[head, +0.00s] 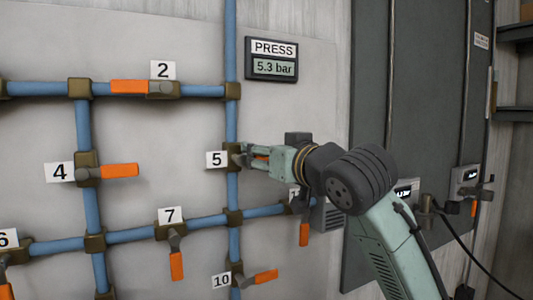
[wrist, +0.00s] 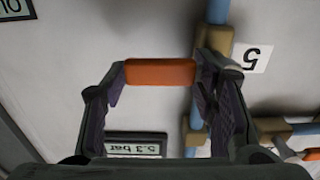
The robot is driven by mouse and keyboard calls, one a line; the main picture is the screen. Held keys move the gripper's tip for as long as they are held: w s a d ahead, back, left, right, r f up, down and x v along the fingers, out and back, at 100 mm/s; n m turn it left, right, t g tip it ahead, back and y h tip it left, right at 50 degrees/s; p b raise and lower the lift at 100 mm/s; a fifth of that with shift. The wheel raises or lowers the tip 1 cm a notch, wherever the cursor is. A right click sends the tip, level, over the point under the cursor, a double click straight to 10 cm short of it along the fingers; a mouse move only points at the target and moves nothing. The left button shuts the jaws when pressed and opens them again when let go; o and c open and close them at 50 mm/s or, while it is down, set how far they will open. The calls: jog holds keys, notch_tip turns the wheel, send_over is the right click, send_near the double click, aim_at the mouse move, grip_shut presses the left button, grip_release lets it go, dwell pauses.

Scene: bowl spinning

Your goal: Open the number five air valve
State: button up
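The number 5 air valve has a brass body (head: 233,157) on the vertical blue pipe, just right of its "5" label (head: 216,159). Its orange handle points right, across the pipe, and is mostly hidden by my gripper (head: 250,155) in the head view. The wrist view is upside down. There the orange handle (wrist: 160,72) lies lengthwise between the spread fingertips of my gripper (wrist: 162,75), one near each handle end. The fingers are wide apart; whether they touch the handle is unclear. The "5" label (wrist: 250,58) also shows there.
Other orange-handled valves are close: 2 (head: 130,87), 4 (head: 119,170), 7 (head: 176,265) and 10 (head: 266,276). The pressure display (head: 272,60) reads 5.3 bar. A dark grey cabinet (head: 420,80) stands at right.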

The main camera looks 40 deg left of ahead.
grip_shut()
dwell(0.5)
